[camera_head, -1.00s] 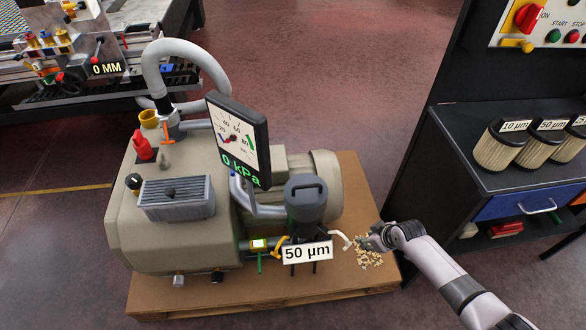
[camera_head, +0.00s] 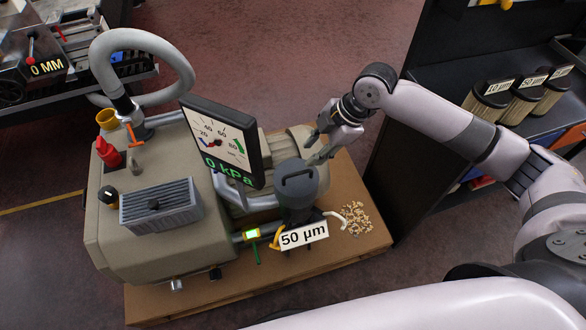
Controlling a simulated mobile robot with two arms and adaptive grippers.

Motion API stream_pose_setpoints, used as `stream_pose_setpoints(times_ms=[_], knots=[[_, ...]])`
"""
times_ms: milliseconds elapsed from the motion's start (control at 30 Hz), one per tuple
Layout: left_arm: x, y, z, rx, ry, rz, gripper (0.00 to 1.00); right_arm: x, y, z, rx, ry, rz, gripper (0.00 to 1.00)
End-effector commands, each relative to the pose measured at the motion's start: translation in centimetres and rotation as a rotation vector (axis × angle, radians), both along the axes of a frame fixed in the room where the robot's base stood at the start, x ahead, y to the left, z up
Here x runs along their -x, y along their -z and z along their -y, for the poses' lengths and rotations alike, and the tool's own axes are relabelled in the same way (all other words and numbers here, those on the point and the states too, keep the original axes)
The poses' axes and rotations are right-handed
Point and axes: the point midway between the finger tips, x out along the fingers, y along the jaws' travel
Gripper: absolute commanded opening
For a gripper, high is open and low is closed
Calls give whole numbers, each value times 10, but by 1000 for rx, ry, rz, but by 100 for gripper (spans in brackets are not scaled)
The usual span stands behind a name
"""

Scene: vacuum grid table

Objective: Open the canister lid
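The canister (camera_head: 297,209) is dark grey and stands upright at the front right of the beige pump. Its round lid (camera_head: 296,178) sits on top and has a raised handle bar. A "50 μm" label (camera_head: 304,235) is at its front. My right gripper (camera_head: 314,150) is just above and to the right of the lid, with its fingers spread apart and nothing between them. I cannot tell whether a fingertip touches the lid. My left gripper is not in view.
The gauge panel (camera_head: 220,143), reading 0 kPa, stands close to the left of the lid. Pale chips (camera_head: 357,218) lie on the pallet (camera_head: 190,300) right of the canister. Several filters (camera_head: 487,100) stand on the shelf at right.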

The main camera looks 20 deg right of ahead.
Motion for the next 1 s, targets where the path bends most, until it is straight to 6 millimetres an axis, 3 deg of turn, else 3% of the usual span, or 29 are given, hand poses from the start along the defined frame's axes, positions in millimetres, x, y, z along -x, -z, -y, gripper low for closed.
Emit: stream_pose_setpoints(times_ms=[300,500,700,1000], knots=[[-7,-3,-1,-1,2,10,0,-12,63,-28,-2,1,-2,30],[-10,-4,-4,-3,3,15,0,-17,92,-40,-1,3,-1,30],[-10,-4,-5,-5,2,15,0,-20,105,-45,-1,3,1,30],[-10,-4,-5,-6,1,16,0,-20,106,-45,-1,3,1,28]])
